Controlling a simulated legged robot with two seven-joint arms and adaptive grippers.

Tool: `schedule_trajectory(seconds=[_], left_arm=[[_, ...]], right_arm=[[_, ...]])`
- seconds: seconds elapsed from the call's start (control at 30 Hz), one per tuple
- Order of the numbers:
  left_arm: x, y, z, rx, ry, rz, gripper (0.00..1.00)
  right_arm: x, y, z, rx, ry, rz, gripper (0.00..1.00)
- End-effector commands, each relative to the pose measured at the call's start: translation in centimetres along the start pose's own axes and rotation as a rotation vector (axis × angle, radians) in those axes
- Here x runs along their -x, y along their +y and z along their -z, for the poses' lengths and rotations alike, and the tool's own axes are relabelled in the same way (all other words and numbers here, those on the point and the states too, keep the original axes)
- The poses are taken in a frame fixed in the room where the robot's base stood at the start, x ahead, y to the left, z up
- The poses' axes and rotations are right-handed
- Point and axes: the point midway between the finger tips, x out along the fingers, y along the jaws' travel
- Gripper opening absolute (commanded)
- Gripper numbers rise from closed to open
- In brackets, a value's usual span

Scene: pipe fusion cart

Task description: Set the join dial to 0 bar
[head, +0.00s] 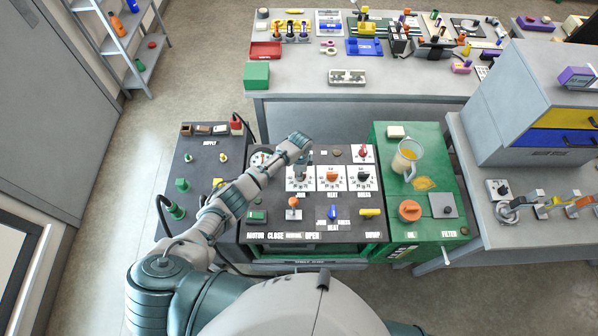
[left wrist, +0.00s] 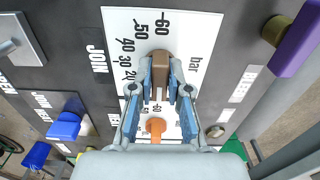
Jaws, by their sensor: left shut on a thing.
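The join dial has a white plate (head: 293,186) with a bar scale at the left of a row of three dials on the dark panel. In the left wrist view its plate (left wrist: 190,32) shows numbers up to 60, and its brown knob (left wrist: 159,68) stands between my fingers. My left gripper (left wrist: 160,88) is shut on this knob. In the head view my left gripper (head: 299,170) reaches down over the dial and hides most of it. Where the knob points on the scale I cannot tell. My right gripper is not in view.
An orange-handled lever (head: 293,202) and a blue switch (head: 332,212) are in front. A jug (head: 405,158) stands on the green unit (head: 383,190).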

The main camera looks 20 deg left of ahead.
Motion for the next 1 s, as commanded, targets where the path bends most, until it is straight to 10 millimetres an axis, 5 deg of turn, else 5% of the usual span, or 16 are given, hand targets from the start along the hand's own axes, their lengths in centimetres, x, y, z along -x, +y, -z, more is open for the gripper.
schedule_trajectory(seconds=[0.27, 0.3, 0.37, 0.73, 1.0], left_arm=[[0.1, -0.4, -0.4, 0.006, -0.005, 0.008, 0.00], [0.1, -0.4, -0.4, 0.006, -0.005, 0.008, 0.27], [0.1, -0.3, -0.3, 0.005, -0.004, 0.007, 0.41], [0.6, 0.0, 0.1, 0.001, -0.001, 0.006, 0.42], [5.7, -0.2, 0.0, 0.001, 0.000, 0.007, 0.42]], right_arm=[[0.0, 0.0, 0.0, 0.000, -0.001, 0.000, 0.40], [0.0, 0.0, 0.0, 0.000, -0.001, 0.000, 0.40], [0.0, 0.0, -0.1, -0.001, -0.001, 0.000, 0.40], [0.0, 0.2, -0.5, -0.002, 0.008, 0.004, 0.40], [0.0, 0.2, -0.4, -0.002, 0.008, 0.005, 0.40]])
